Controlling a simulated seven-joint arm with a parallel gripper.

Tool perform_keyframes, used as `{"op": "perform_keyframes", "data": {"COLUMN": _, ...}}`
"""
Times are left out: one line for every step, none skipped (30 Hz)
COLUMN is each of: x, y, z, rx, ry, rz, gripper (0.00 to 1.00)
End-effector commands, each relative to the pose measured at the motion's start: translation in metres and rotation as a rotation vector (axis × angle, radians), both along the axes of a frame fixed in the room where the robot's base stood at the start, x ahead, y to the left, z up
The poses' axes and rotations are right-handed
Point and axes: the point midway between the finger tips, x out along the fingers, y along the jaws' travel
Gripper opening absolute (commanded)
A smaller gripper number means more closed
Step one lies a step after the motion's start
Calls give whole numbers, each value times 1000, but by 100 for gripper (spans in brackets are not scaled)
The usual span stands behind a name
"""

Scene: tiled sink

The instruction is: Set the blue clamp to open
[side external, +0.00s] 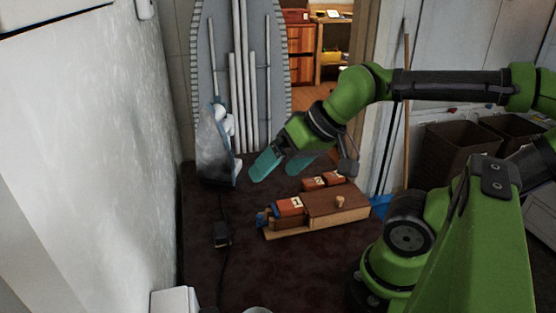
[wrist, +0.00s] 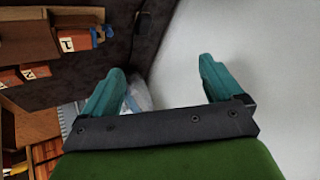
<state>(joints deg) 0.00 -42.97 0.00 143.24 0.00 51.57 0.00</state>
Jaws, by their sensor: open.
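A wooden fixture (side external: 335,208) with orange-red numbered blocks (side external: 289,206) sits on the dark counter. A small blue part at its left end, which looks like the blue clamp (side external: 262,219), is too small to tell its setting. In the wrist view the blue part (wrist: 97,37) shows at the upper left beside the block marked 1 (wrist: 70,44). My gripper (side external: 272,174) is open and empty, its teal fingers apart. It hangs above and behind the fixture, touching nothing. In the wrist view the fingers (wrist: 160,66) point toward the pale wall.
An iron (side external: 214,150) stands upright at the back left, close to my fingers, before an ironing board (side external: 240,70). A dark cord with a plug (side external: 221,235) runs along the counter left of the fixture. A white wall (side external: 100,150) bounds the left. The front counter has free room.

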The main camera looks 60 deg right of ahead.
Motion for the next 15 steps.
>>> {"op": "perform_keyframes", "data": {"x": 0, "y": 0, "z": 0, "rx": 0, "ry": 1, "rz": -1, "gripper": 86}}
{"op": "perform_keyframes", "data": {"x": 0, "y": -1, "z": -1, "rx": 0, "ry": 4, "rz": -3, "gripper": 81}}
{"op": "perform_keyframes", "data": {"x": 1, "y": -1, "z": -4, "rx": 0, "ry": 18, "rz": -6, "gripper": 75}}
{"op": "perform_keyframes", "data": {"x": 3, "y": -2, "z": -7, "rx": 1, "ry": 30, "rz": -10, "gripper": 70}}
{"op": "perform_keyframes", "data": {"x": 5, "y": -3, "z": -10, "rx": 0, "ry": 46, "rz": -13, "gripper": 66}}
{"op": "perform_keyframes", "data": {"x": 10, "y": -5, "z": -12, "rx": -4, "ry": 68, "rz": -19, "gripper": 60}}
{"op": "perform_keyframes", "data": {"x": 14, "y": -8, "z": -15, "rx": -10, "ry": 89, "rz": -21, "gripper": 55}}
{"op": "perform_keyframes", "data": {"x": 20, "y": -10, "z": -17, "rx": -20, "ry": 114, "rz": -18, "gripper": 51}}
{"op": "perform_keyframes", "data": {"x": 27, "y": -15, "z": -20, "rx": -48, "ry": 150, "rz": 4, "gripper": 45}}
{"op": "perform_keyframes", "data": {"x": 34, "y": -18, "z": -23, "rx": -73, "ry": 178, "rz": 31, "gripper": 45}}
{"op": "perform_keyframes", "data": {"x": 40, "y": -22, "z": -26, "rx": -103, "ry": 208, "rz": 69, "gripper": 45}}
{"op": "perform_keyframes", "data": {"x": 49, "y": -28, "z": -30, "rx": -146, "ry": 248, "rz": 128, "gripper": 45}}
{"op": "perform_keyframes", "data": {"x": 56, "y": -33, "z": -33, "rx": -178, "ry": 277, "rz": 179, "gripper": 45}}
{"op": "perform_keyframes", "data": {"x": 62, "y": -37, "z": -36, "rx": -211, "ry": 306, "rz": 237, "gripper": 45}}
{"op": "perform_keyframes", "data": {"x": 71, "y": -44, "z": -41, "rx": -255, "ry": 345, "rz": 321, "gripper": 45}}
